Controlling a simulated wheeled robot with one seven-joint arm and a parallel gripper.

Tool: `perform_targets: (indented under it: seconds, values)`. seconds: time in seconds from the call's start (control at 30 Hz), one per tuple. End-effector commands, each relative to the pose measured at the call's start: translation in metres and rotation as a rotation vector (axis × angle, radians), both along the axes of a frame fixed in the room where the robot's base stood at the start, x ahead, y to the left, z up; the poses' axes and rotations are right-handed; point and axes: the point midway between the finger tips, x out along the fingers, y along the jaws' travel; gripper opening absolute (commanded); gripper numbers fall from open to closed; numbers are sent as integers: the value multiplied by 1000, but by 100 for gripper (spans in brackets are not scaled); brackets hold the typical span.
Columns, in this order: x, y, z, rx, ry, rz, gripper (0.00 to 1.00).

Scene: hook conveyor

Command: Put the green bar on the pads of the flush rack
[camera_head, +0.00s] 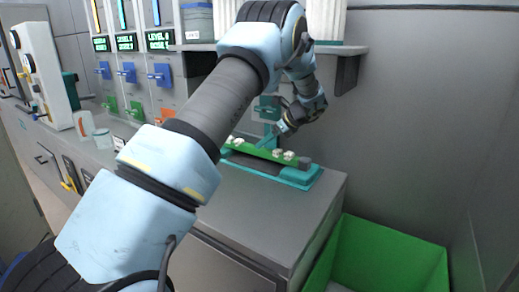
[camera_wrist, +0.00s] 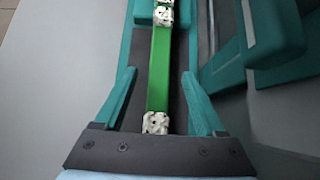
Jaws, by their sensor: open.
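The green bar (camera_head: 262,152) lies along the teal rack (camera_head: 300,179) on the grey counter, with small whitish blocks near its ends. In the wrist view the green bar (camera_wrist: 159,75) runs lengthwise between the two teal fingers of my gripper (camera_wrist: 160,72), with a visible gap on each side. A whitish block sits on it near my palm and another farther off. My gripper (camera_head: 270,138) is open, just above the bar in the head view. I cannot tell how the bar's underside meets the rack's pads.
A bright green bin (camera_head: 390,255) stands right of the counter (camera_head: 250,215). A shelf (camera_head: 352,49) overhangs behind. Panels with blue and green levers (camera_head: 160,75) are at left.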

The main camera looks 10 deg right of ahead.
Motion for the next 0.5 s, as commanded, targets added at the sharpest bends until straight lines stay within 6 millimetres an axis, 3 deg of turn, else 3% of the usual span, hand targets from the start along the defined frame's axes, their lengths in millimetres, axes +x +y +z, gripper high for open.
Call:
perform_targets:
  seconds: [0.3,0.5]
  values:
    - [-55,-53,-5,0,2,-3,72]
    - [-76,-73,-4,0,0,-1,72]
